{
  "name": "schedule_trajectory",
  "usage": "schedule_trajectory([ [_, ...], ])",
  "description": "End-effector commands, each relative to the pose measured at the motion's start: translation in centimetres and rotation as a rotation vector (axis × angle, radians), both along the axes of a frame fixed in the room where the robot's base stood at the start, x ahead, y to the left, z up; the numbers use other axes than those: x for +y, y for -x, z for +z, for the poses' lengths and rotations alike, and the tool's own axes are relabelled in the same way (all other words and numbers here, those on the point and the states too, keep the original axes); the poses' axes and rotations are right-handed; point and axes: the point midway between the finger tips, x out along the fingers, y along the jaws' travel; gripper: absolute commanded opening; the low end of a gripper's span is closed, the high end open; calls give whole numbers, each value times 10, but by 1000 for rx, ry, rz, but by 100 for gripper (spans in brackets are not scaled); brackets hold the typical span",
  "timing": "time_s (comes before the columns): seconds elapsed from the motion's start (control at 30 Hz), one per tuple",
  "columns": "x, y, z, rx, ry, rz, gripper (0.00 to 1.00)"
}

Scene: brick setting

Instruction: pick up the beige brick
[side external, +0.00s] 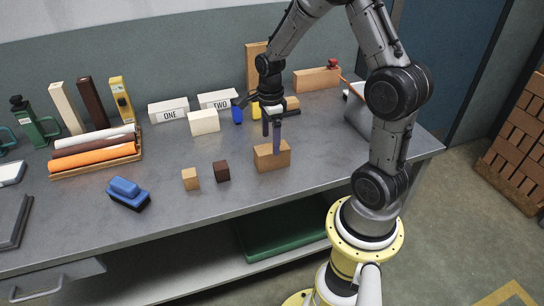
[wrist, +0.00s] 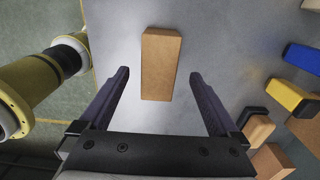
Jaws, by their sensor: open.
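The beige brick (side external: 262,160), a plain tan block, lies on the grey workbench. In the wrist view, the beige brick (wrist: 160,64) appears upright in the picture, centred between my two fingers with clear gaps on both sides. My gripper (side external: 271,138) is open and empty and points down over the brick. In the side view, one dark fingertip overlaps the brick's upper part; I cannot tell whether it has dropped below the brick's top. My gripper's spread fingers (wrist: 160,76) also show in the wrist view.
A small wooden cube (side external: 190,179) and a dark brown cube (side external: 221,171) stand left of the brick. A blue tool (side external: 128,193) lies further left. A cream block (side external: 203,121) and blocks marked ONE (side external: 169,112) and TWO (side external: 216,99) stand behind. The bench's front strip is clear.

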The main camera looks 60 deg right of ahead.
Motion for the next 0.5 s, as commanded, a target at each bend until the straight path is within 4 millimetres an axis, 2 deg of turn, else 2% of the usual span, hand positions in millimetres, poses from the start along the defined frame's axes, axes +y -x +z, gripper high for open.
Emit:
schedule_trajectory([
  [0.1,0,0,-15,1,-1,1,98],
  [0.33,0,2,-31,3,-1,1,98],
  [0.5,-1,5,-55,3,-1,0,98],
])
